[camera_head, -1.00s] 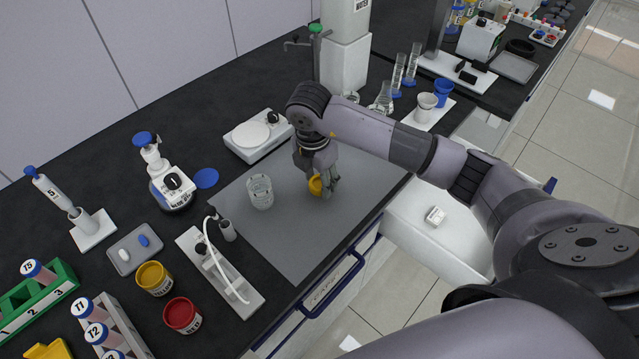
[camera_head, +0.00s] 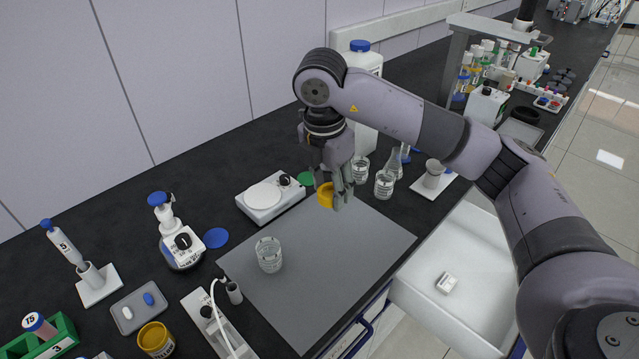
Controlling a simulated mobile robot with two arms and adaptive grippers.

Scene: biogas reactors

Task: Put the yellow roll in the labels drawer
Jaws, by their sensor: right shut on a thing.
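The yellow roll (camera_head: 325,195) is held between the fingers of my right gripper (camera_head: 333,191), above the far part of the grey mat. The gripper is shut on it, and the fingers hide part of it. An open white drawer (camera_head: 433,312) stands out from the bench at the right, lower than the bench top. One small white item with dark print (camera_head: 447,283) lies in it. I cannot read a label on the drawer. My left gripper is not in view.
A glass beaker (camera_head: 269,255) stands on the grey mat (camera_head: 330,275). A white balance (camera_head: 268,198) is at the mat's far left. Beakers and a flask (camera_head: 393,165) stand behind the mat on the right.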

